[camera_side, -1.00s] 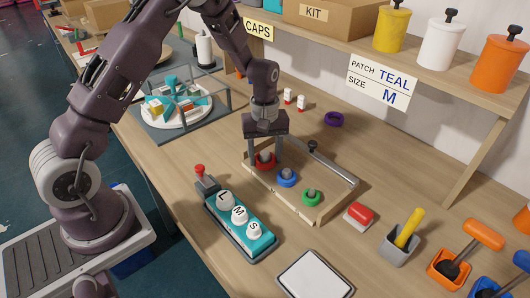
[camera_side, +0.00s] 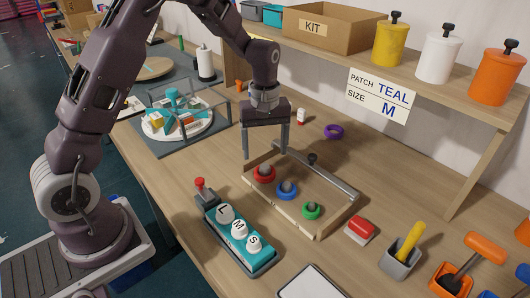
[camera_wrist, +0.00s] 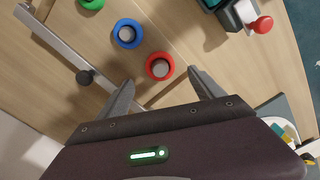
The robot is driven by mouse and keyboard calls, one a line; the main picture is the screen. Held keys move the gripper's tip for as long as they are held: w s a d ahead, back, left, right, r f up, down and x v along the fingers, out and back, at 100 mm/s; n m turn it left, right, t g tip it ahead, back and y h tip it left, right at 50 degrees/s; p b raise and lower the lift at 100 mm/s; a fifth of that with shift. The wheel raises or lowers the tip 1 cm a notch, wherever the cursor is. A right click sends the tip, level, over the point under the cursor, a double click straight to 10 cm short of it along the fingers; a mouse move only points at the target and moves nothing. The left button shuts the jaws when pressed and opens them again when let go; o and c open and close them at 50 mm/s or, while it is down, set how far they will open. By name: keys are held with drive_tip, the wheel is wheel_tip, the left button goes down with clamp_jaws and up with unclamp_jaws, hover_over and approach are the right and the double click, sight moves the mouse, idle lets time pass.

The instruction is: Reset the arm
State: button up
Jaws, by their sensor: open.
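My gripper (camera_side: 266,155) is open and empty. It hangs above the far left end of a shallow wooden tray (camera_side: 283,208), just behind the red ring. In the tray are a red ring (camera_side: 264,173), a blue ring (camera_side: 286,189) and a green ring (camera_side: 311,210), each around a grey peg. In the wrist view, the two fingers (camera_wrist: 163,92) are spread apart, with the red ring (camera_wrist: 160,66) just beyond and between the tips. The blue ring (camera_wrist: 127,34) also shows there.
A teal block with L, M, S buttons (camera_side: 239,239) and a red-knobbed lever (camera_side: 202,190) stands front left. A red-topped block (camera_side: 360,230) and grey holder (camera_side: 399,256) stand right. A purple ring (camera_side: 333,131) lies behind. A divided carousel (camera_side: 178,118) is at left. The shelf (camera_side: 440,95) overhangs the back.

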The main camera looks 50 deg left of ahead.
drive_tip(key=s+d+r+m+t, duration=0.25)
drive_tip(key=s+r, duration=0.35)
drive_tip(key=r, duration=0.5)
drive_tip(key=s+d+r+m+t, duration=0.1)
drive_tip(key=s+r+m, duration=0.2)
drive_tip(key=s, duration=0.7)
drive_tip(key=s+d+r+m+t, duration=0.2)
drive_tip(key=s+r+m, duration=0.2)
drive_tip(key=s, duration=0.6)
drive_tip(key=shift+s+d+r+m, duration=0.15)
drive_tip(key=shift+d+r+m, duration=0.05)
drive_tip(key=shift+m, duration=1.05)
